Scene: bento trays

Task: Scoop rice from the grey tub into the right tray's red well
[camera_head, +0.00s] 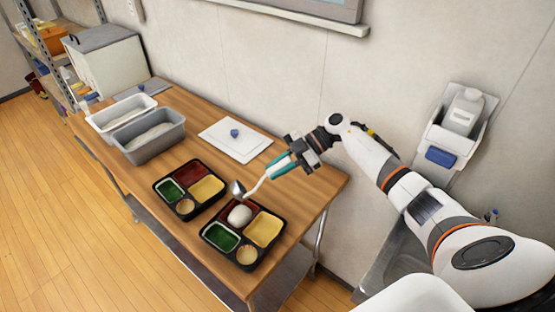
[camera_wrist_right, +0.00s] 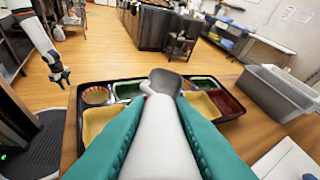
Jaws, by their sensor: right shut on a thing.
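My right gripper (camera_head: 290,162), with teal fingers, is shut on the white handle of a ladle (camera_head: 254,189). In the wrist view the handle lies between the teal fingers (camera_wrist_right: 160,130). The ladle's grey bowl (camera_head: 238,188) is above the back left edge of the right tray (camera_head: 231,250). A white rice mound (camera_head: 240,215) sits in that tray's red well (camera_head: 254,206), mostly covering it. The grey tub (camera_head: 160,150) holds white rice at the back left. My left gripper (camera_wrist_right: 58,76) shows only in the wrist view, small and away from the trays; its jaws are unclear.
A second bento tray (camera_head: 190,214) stands left of the right tray, its wells without rice. A lighter tub (camera_head: 92,122) is behind the grey tub. A white board (camera_head: 248,151) with a blue knob lies near the wall. Wood is bare between tub and trays.

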